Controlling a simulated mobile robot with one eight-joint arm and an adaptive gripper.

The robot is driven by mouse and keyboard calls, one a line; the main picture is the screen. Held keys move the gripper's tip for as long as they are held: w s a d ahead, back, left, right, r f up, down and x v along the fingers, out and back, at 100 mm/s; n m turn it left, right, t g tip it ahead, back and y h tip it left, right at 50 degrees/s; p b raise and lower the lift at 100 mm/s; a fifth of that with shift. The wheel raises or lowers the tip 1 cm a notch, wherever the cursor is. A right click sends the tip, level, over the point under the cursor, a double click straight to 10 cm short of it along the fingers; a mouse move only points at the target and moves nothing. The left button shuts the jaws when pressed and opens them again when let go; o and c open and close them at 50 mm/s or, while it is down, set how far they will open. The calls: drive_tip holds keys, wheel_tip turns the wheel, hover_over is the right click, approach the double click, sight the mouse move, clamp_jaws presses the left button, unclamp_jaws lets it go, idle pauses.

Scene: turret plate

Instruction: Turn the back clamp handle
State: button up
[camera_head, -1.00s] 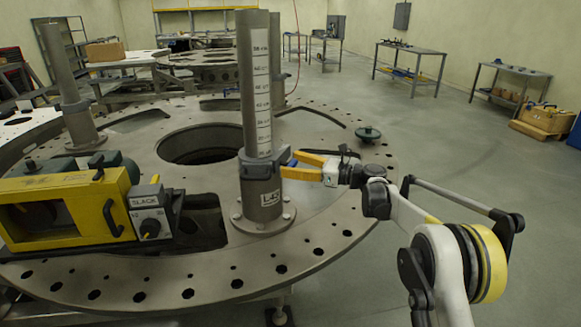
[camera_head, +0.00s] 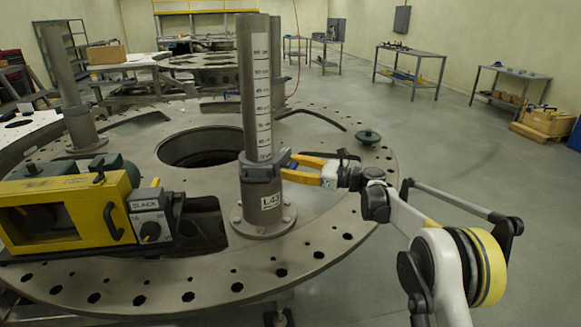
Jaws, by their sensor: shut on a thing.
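A grey upright post (camera_head: 255,85) with a scale strip stands on the round turret plate (camera_head: 215,265). A dark clamp collar (camera_head: 262,180) wraps the post above an L43 label. My gripper (camera_head: 295,170) has yellow fingers and reaches in from the right. Its fingers are shut on the clamp's handle at the right side of the collar. The handle itself is mostly hidden between the fingers. A second post (camera_head: 64,85) stands at the back left of the plate, and part of another (camera_head: 275,45) shows behind the front post.
A yellow box (camera_head: 65,215) with a SLACK dial (camera_head: 150,230) sits on the plate at the left.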

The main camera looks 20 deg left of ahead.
drive_tip(key=n, duration=0.4)
drive_tip(key=shift+s+p, duration=0.1)
drive_tip(key=shift+p, duration=0.2)
drive_tip(key=n, duration=0.4)
drive_tip(key=shift+s+f+n, duration=0.1)
drive_tip(key=shift+n, duration=0.3)
drive_tip(key=n, duration=0.4)
drive_tip(key=shift+s+f, duration=0.1)
drive_tip(key=shift+f, duration=0.05)
drive_tip(key=shift+f+n+p, duration=0.1)
drive_tip(key=shift+n+p, duration=0.2)
drive_tip(key=shift+n, duration=1.8)
drive_tip(key=o, duration=1.2)
drive_tip(key=shift+c, duration=0.2)
